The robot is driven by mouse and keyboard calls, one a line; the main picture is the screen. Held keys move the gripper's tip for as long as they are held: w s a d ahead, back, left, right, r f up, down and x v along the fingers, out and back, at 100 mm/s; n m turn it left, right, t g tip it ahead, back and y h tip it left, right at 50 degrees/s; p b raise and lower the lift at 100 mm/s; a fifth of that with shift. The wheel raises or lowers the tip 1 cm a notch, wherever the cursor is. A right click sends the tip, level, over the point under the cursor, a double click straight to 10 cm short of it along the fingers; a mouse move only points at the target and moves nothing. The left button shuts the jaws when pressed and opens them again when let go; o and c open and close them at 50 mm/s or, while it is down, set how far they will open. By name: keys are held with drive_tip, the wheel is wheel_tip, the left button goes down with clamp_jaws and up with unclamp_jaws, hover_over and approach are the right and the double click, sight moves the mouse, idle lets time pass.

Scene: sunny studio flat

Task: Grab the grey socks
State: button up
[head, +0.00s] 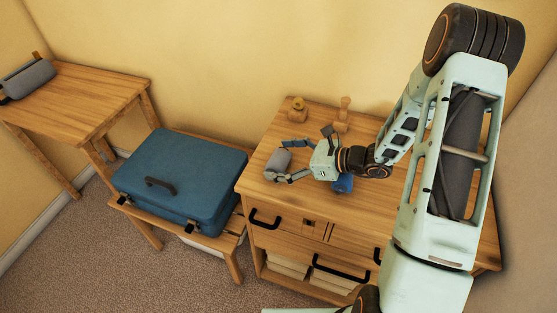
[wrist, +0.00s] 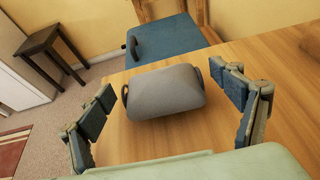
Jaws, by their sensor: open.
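A grey, rounded bundle (head: 280,160) lies near the left edge of the wooden dresser top (head: 268,146). It fits the grey socks in colour, but dark loops at its ends in the wrist view (wrist: 166,93) leave me unable to tell for sure. My gripper (head: 284,161) is open, with one finger on each side of the bundle. In the wrist view the bundle lies between and slightly beyond the spread fingers (wrist: 165,100), with visible gaps on both sides. No grip on it shows.
A blue item (head: 343,184) is partly hidden under my gripper. Two small wooden objects (head: 297,109) (head: 343,113) stand at the dresser's back. A blue suitcase (head: 178,175) rests on a low bench to the left. A grey pouch-like item (head: 29,80) lies on the far-left table (head: 85,95).

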drive_tip(key=shift+w+a+f, duration=0.1)
drive_tip(key=shift+a, duration=0.1)
drive_tip(key=c, duration=1.1)
